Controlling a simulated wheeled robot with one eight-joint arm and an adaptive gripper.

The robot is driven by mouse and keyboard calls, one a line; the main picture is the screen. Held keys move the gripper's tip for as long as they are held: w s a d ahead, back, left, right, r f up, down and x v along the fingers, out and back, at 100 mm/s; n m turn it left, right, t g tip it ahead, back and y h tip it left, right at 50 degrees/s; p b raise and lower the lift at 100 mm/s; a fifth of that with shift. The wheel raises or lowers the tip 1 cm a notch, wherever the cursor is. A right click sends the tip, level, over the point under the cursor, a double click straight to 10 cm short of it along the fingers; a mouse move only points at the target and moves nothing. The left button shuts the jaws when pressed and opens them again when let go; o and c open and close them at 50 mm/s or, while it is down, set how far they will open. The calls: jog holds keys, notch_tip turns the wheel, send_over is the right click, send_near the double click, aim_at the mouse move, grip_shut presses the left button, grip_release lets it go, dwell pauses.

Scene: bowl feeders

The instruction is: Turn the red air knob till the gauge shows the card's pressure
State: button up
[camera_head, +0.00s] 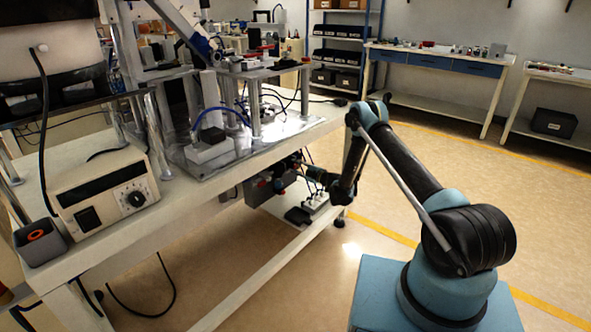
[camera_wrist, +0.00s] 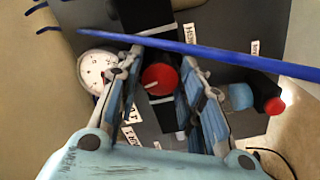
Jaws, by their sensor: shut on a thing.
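The red air knob (camera_wrist: 160,79) sits in the wrist view between the two fingers of my gripper (camera_wrist: 161,62), which is shut on it. The round white gauge (camera_wrist: 96,70) is just left of the knob, partly covered by the left finger. Its needle and numbers are too small to read. In the head view my gripper (camera_head: 312,174) reaches under the table edge, at the grey box (camera_head: 262,190) below the tabletop. Small white labels (camera_wrist: 190,42) are near the knob; I cannot tell whether one is the card.
A blue hose (camera_wrist: 220,53) crosses the wrist view above the knob. Right of my gripper is a black fitting with a red end (camera_wrist: 274,106). The floor right of the table (camera_head: 300,255) is clear.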

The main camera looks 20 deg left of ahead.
jog(key=m, duration=0.4)
jog(key=shift+r+m, duration=0.1)
jog(key=shift+m, duration=0.2)
jog(key=shift+w+m, duration=0.15)
jog(key=shift+m, duration=1.25)
jog(key=shift+r, duration=0.1)
jog(key=o, duration=1.1)
jog(key=shift+r, duration=0.45)
notch_tip(320, 180, up, 9)
